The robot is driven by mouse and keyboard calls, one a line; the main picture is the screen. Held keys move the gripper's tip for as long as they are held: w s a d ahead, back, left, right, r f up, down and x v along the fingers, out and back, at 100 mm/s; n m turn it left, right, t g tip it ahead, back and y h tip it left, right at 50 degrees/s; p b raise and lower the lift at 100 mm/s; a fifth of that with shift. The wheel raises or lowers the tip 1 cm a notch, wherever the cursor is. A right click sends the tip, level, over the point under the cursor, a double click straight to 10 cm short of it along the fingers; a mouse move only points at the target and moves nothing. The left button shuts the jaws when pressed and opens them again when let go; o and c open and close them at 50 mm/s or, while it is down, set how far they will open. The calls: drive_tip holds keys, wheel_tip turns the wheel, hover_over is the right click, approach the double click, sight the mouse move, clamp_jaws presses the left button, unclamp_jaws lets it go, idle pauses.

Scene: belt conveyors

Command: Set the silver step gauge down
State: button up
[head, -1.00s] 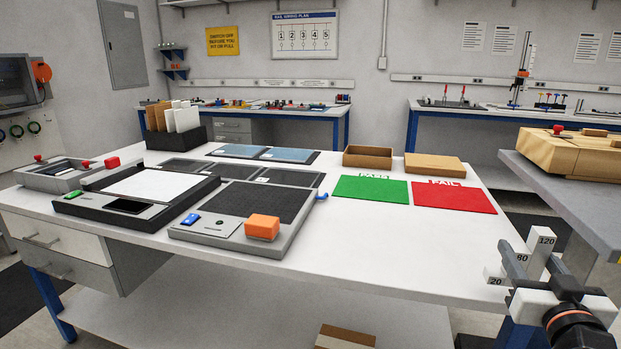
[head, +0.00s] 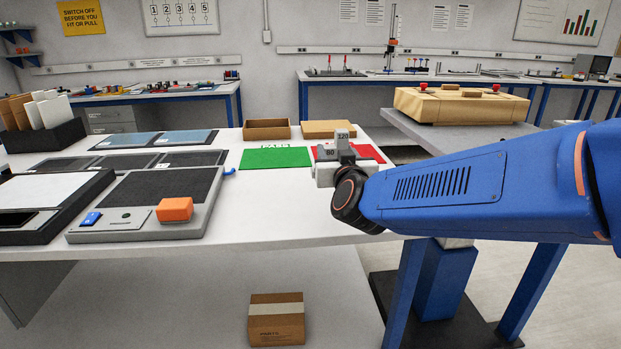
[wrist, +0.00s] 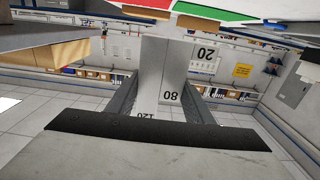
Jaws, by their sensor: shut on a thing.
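The silver step gauge (head: 344,143) is a stepped block marked 80 and 120 on its faces. My gripper (head: 338,168) is shut on it and holds it in front of the red mat in the head view. The head view does not show clearly how high the gauge is above the white table (head: 270,212). My gripper and the gauge hide part of the red mat (head: 366,152).
A green mat (head: 275,158) lies left of the red one. A cardboard tray (head: 267,130) and a flat box (head: 329,129) stand behind. A grey fixture with an orange block (head: 175,209) is at left. The table between fixture and gripper is clear. A wooden case (head: 460,107) sits at right.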

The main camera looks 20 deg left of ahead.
drive_tip(key=shift+d+f, duration=0.1)
drive_tip(key=shift+f, duration=4.05)
drive_tip(key=shift+f, duration=0.15)
drive_tip(key=o, duration=1.3)
drive_tip(key=shift+c, duration=0.2)
drive_tip(key=shift+s+d, duration=0.1)
drive_tip(key=shift+s, duration=0.05)
drive_tip(key=v, duration=1.1)
drive_tip(key=shift+s+d, duration=0.25)
